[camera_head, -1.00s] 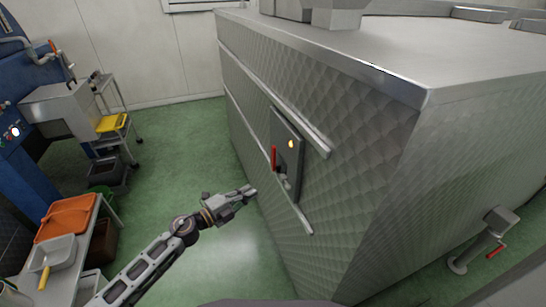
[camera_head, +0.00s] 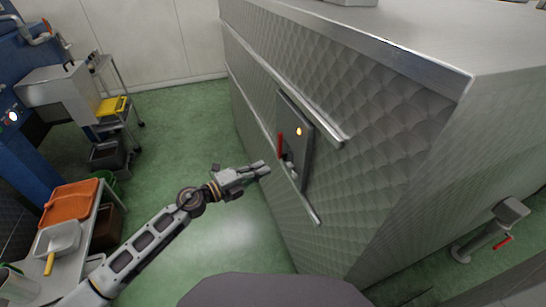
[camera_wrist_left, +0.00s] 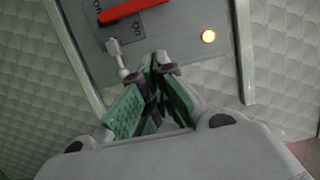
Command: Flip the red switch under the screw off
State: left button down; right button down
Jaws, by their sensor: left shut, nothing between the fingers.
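A grey switch panel (camera_head: 302,158) is on the quilted metal side of the big machine. The red switch handle (camera_head: 280,146) stands upright on the panel's left part in the head view, and a small pale lever (camera_head: 291,170) sits below it. In the left wrist view the red handle (camera_wrist_left: 135,8) lies at the top edge, partly cut off, over a plate with lettering. The pale lever (camera_wrist_left: 118,56) is below it. My left gripper (camera_head: 266,168) is shut and empty, just left of and below the red handle, apart from it. Its green-padded fingers (camera_wrist_left: 155,65) meet beneath the plate.
Metal rails (camera_head: 310,108) run along the machine's side. A table with an orange tray (camera_head: 70,200) stands at left. Green floor between is clear.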

pick_arm(q)
jog(key=shift+d, duration=0.1)
